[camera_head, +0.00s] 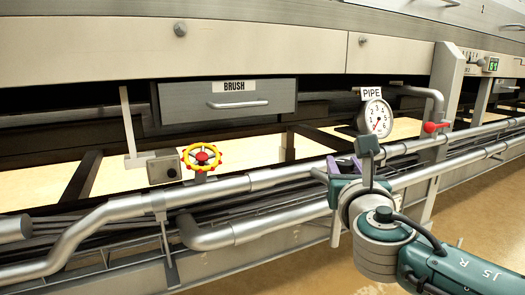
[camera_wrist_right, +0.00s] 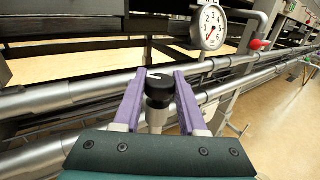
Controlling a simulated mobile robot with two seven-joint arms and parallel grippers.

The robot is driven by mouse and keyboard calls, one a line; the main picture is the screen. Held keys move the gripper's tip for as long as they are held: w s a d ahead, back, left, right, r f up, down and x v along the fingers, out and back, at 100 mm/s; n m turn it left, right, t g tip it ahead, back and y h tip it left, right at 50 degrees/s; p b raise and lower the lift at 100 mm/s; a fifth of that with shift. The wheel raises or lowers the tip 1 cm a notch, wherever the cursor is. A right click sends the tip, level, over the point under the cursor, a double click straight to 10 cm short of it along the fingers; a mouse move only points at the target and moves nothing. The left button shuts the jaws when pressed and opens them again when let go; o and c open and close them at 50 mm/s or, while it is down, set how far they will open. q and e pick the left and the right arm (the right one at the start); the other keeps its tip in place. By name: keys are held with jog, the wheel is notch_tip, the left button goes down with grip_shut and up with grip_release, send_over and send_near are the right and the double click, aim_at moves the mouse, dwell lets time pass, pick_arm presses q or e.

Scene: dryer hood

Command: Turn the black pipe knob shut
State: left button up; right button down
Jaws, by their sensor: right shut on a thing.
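The black pipe knob (camera_wrist_right: 159,90) shows in the right wrist view, with a short white mark on its top face. It sits on a grey pipe stub in front of the long pipes. My right gripper (camera_wrist_right: 160,78) has its two purple fingers on either side of the knob and is shut on it. My left gripper is in neither view.
A round gauge (camera_head: 375,118) under a PIPE label (camera_head: 371,94) stands just behind my right gripper. A red handle (camera_head: 436,127) is to its right. A yellow and red valve wheel (camera_head: 202,157) is to the left, below the BRUSH drawer (camera_head: 228,101). Long grey pipes run across.

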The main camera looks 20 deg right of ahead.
jog(key=shift+a+f+m+g+h+b, duration=0.15)
jog(key=shift+m+g+h+b, duration=0.35)
jog(key=shift+m+g+h, duration=0.5)
jog(key=m+g+h+b, duration=0.5)
jog(key=g+h+b, duration=0.1)
jog(key=b, duration=0.3)
jog(key=shift+f+m+g+b, duration=0.1)
jog(key=shift+m+g+b, duration=0.3)
jog(key=shift+r+m+g+h+b, duration=0.2)
jog(key=shift+m+g+h+b, duration=0.15)
jog(key=shift+g+b, duration=0.4)
jog(key=shift+c, duration=2.3)
grip_release()
jog(key=shift+d, duration=0.2)
jog(key=shift+a+r, duration=0.1)
jog(key=shift+a, duration=0.05)
